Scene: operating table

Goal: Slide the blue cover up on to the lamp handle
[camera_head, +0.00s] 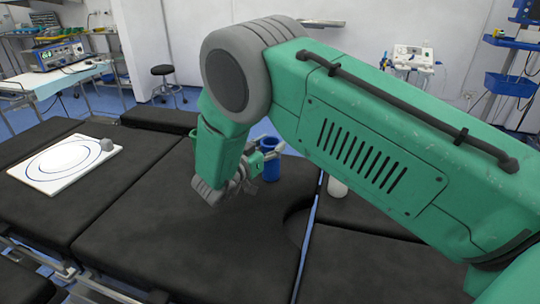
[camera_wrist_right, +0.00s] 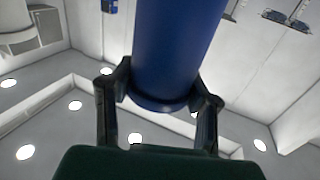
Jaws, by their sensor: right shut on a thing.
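The blue cover (camera_head: 271,169) is a blue cylinder with a rim, seen just above the black table padding near the middle of the head view. My right gripper (camera_head: 260,157) reaches it from the left, partly hidden by my own arm. In the right wrist view the cover (camera_wrist_right: 175,45) fills the upper middle. The fingers of my right gripper (camera_wrist_right: 161,90) press on it from both sides near its rounded lower edge. I cannot make out the lamp handle in either view. My left gripper is not in view.
A white board (camera_head: 65,163) with a blue oval line and a grey knob lies on the left of the operating table (camera_head: 160,210). A small white object (camera_head: 337,188) stands right of the cover. A stool (camera_head: 165,82) and side table (camera_head: 50,82) stand behind.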

